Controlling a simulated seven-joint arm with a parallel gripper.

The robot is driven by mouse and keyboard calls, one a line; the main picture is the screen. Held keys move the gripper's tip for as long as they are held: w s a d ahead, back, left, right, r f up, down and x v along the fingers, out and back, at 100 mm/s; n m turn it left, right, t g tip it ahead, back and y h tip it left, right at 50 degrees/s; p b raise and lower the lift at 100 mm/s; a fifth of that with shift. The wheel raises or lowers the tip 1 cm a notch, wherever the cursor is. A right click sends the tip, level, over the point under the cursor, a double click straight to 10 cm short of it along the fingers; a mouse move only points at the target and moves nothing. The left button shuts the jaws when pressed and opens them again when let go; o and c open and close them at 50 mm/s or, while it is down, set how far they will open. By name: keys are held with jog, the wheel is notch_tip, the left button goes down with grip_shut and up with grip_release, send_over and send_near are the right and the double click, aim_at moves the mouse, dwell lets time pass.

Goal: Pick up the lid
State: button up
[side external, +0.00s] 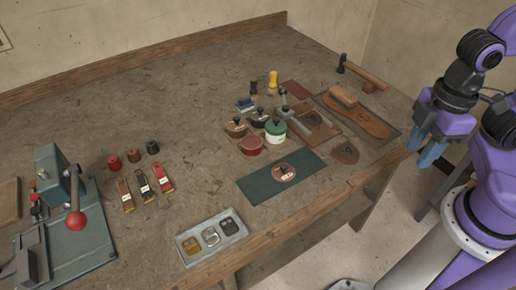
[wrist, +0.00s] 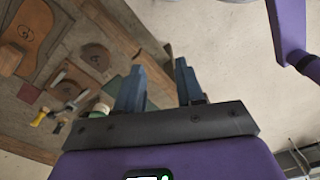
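A round, flat disc with a red and white label and a small dark knob, which looks like the lid (side external: 284,173), lies on a dark green mat (side external: 258,187) near the front of the bench. Behind it stand several round tins, among them an open-looking red one (side external: 251,146) and a green and white one (side external: 275,131). My gripper (side external: 422,152) is off the bench's right edge, well away from the disc. In the wrist view my gripper (wrist: 160,67) has its two blue fingers apart with nothing between them. I cannot make out the disc in the wrist view.
A metal tray (side external: 211,238) with buckles lies at the front edge. A press with a red ball handle (side external: 75,221) stands at the left. A hammer (side external: 361,73) and leather soles (side external: 358,119) lie at the right. The bench's back left is clear.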

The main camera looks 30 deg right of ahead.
jog(key=o, duration=0.9)
jog(key=shift+o, duration=0.2)
jog(key=m, duration=3.1)
send_over(284, 166)
jog(key=f, duration=1.2)
jog(key=shift+s+d, duration=0.2)
jog(key=shift+s, duration=0.05)
jog(key=shift+w+a+f, duration=0.1)
jog(key=shift+w+f, duration=0.05)
jog(key=shift+f, duration=1.25)
jog(key=shift+w+a+f, duration=0.1)
jog(key=shift+f, duration=1.3)
